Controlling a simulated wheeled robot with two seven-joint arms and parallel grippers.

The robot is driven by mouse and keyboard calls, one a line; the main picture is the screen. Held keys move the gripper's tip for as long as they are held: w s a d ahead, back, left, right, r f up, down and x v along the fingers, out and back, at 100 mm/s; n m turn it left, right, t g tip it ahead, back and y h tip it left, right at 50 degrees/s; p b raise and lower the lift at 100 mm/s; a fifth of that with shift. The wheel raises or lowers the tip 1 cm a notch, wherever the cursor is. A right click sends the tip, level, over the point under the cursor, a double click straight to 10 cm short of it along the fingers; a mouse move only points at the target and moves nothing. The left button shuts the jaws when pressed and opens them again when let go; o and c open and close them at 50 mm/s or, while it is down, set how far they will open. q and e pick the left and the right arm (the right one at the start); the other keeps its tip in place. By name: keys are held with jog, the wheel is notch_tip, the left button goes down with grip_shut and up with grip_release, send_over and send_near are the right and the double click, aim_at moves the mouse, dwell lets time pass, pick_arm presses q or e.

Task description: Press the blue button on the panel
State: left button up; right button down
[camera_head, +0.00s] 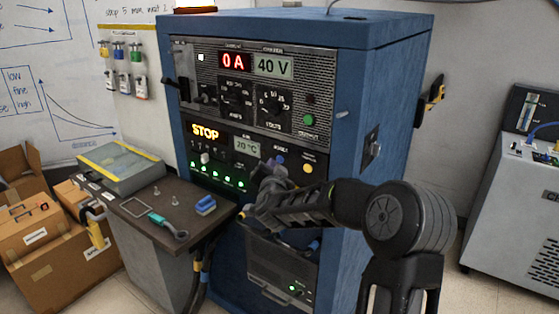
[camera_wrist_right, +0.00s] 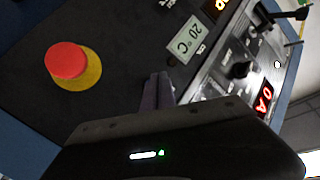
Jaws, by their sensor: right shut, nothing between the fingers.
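The blue button (camera_head: 280,159) shows as a small blue spot on the dark lower panel (camera_head: 190,155), to the right of the 20 °C display (camera_head: 246,148). My right gripper (camera_head: 266,165) is in front of the panel close to this spot and partly covers the area. In the right wrist view its fingers (camera_wrist_right: 158,92) are together and empty, pointing at the panel below the display (camera_wrist_right: 188,40). I cannot make out the blue button there. Whether the fingertips touch the panel is unclear. My left gripper is not in view.
A red mushroom button (camera_wrist_right: 70,60) on a yellow base is on the panel. An amber round button (camera_head: 307,168) sits to the right of the blue one. A shelf (camera_head: 130,215) with a blue block (camera_head: 205,206) juts out at left. Boxes (camera_head: 45,235) stand further left.

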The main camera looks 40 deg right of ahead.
jog(key=shift+d, duration=0.1)
jog(key=shift+w+d, duration=0.1)
jog(key=shift+d, duration=0.2)
jog(key=shift+w+d+b, duration=0.1)
jog(key=shift+d+b, duration=0.25)
dwell(0.8)
jog(key=shift+a, duration=0.1)
jog(key=shift+s+a, duration=0.25)
jog(key=shift+a, duration=0.4)
jog(key=a, duration=0.2)
jog(key=s+a, duration=0.1)
jog(key=a, duration=0.1)
jog(key=shift+s+a+b, duration=0.2)
jog(key=shift+a+b, duration=0.15)
jog(key=shift+a, duration=0.05)
dwell(0.3)
dwell(0.7)
